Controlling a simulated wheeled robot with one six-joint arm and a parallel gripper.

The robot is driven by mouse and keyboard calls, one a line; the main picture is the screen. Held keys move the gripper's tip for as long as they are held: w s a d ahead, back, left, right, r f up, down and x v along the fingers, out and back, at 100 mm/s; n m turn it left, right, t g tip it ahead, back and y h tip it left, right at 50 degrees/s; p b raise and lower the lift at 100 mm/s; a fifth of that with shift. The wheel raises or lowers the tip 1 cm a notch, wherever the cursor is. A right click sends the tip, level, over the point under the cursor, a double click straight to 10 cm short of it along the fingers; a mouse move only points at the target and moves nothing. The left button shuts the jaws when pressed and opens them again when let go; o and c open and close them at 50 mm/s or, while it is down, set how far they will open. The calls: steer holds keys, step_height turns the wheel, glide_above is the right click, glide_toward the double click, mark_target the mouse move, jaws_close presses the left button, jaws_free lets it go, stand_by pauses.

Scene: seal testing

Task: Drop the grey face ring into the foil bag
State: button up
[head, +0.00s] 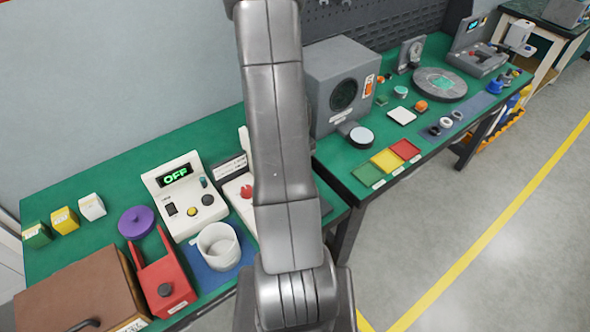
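My arm crosses the middle of the head view from top to bottom, and my gripper is out of view. Several small round pieces lie on a blue-grey mat (478,105) on the right-hand bench. They include a dark ring-like piece (434,130), a whitish one (446,122) and a greyish one (457,115). They are too small for me to tell which is the grey face ring. I cannot make out a foil bag; my arm hides part of the benches.
On the right bench are a grey speaker-like box (345,85) and coloured trays (387,160). Floor (480,230) at right is clear.

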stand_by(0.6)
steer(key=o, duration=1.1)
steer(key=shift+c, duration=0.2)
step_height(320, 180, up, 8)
